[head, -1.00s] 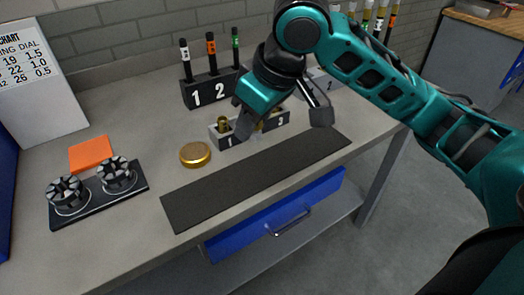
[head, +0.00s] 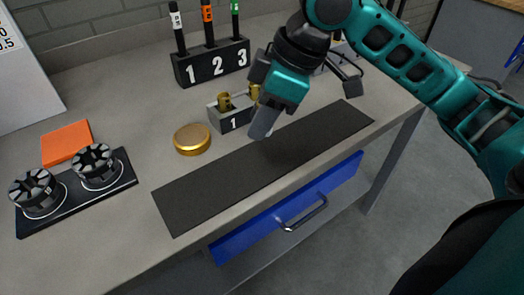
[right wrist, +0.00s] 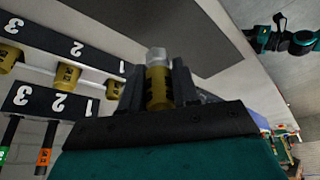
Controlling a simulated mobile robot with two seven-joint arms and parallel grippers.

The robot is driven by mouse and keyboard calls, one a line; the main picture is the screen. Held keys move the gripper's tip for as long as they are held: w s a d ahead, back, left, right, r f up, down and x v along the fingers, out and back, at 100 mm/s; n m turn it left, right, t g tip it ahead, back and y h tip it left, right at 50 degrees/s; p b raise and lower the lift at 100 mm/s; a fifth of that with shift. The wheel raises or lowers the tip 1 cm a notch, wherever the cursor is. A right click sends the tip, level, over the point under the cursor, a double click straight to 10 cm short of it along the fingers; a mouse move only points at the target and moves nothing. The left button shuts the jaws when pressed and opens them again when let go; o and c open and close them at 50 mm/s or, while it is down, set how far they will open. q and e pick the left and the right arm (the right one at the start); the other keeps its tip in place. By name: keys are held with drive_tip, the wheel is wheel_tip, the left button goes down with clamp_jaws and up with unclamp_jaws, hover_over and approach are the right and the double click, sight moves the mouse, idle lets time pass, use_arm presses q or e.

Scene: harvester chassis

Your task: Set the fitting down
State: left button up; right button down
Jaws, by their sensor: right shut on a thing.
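My right gripper (head: 265,126) points down at the back edge of the black mat (head: 225,175), just right of the slot-1 block of the grey tray (head: 232,121). In the right wrist view, it is shut on a brass fitting (right wrist: 158,88) with a pale tip, between its two dark fingers. In the head view the gripper mostly hides this fitting; I cannot tell whether it touches anything. Other brass fittings stand in the numbered tray, one of them at slot 1 (head: 224,101). My left gripper does not show in the head view.
A round brass disc (head: 192,139) lies left of the tray. A black marker stand (head: 211,63) numbered 1 to 3 is behind. An orange pad (head: 66,142) and a dark plate with two ribbed round parts (head: 94,163) are at left. Most of the mat is clear.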

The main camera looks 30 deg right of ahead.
sight(254, 158)
drive_tip(key=shift+f, duration=0.95)
wheel_tip(254, 158, down, 4)
drive_tip(key=shift+f+b, duration=0.1)
drive_tip(key=shift+b, duration=0.8)
drive_tip(key=shift+f, duration=0.15)
drive_tip(key=c, duration=1.3)
unclamp_jaws()
drive_tip(key=o, duration=0.5)
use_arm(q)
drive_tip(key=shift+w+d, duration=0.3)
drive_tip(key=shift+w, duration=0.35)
